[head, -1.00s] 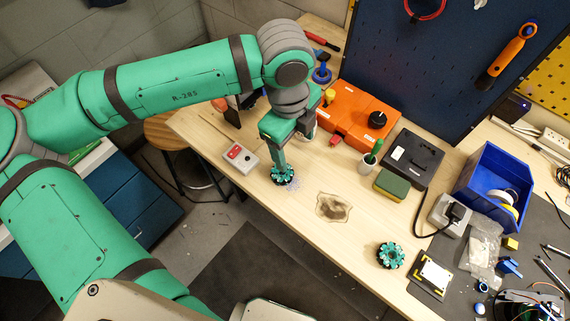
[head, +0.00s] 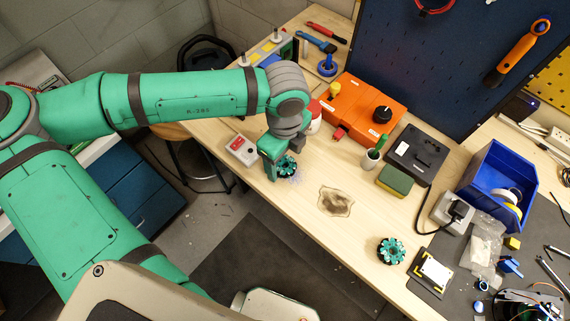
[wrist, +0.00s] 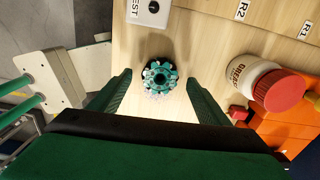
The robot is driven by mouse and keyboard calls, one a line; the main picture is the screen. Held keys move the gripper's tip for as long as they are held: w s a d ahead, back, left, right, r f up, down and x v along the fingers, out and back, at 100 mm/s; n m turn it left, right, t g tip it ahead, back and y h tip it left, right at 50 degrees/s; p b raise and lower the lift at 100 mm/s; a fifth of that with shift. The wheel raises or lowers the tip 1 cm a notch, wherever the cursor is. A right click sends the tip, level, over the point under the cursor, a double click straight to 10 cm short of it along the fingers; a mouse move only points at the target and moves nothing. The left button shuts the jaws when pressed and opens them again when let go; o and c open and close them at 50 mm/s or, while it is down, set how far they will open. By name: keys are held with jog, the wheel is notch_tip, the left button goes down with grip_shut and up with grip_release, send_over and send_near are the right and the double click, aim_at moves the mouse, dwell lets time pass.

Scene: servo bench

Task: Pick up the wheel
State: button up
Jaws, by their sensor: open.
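A teal and dark wheel with small rollers around its rim (head: 288,167) lies flat on the wooden bench. It also shows in the wrist view (wrist: 160,77), between my fingers and a little beyond them. My gripper (wrist: 159,84) is open, one finger on each side of the wheel with a gap on both sides. In the head view my gripper (head: 274,164) is at the wheel's left and partly covers it. I cannot tell the exact height of the fingertips. A second similar wheel (head: 391,250) lies apart, nearer the bench's front edge.
A grey box with a red button (head: 241,151) stands left of the gripper. A white jar with a red lid (wrist: 262,84) and an orange case (head: 362,110) are to the right. A brown stain (head: 336,201) marks the bench. The wood between the two wheels is otherwise clear.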

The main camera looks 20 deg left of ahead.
jog(key=shift+f, duration=0.8)
jog(key=shift+c, duration=0.3)
jog(key=c, duration=1.2)
jog(key=shift+r, duration=0.1)
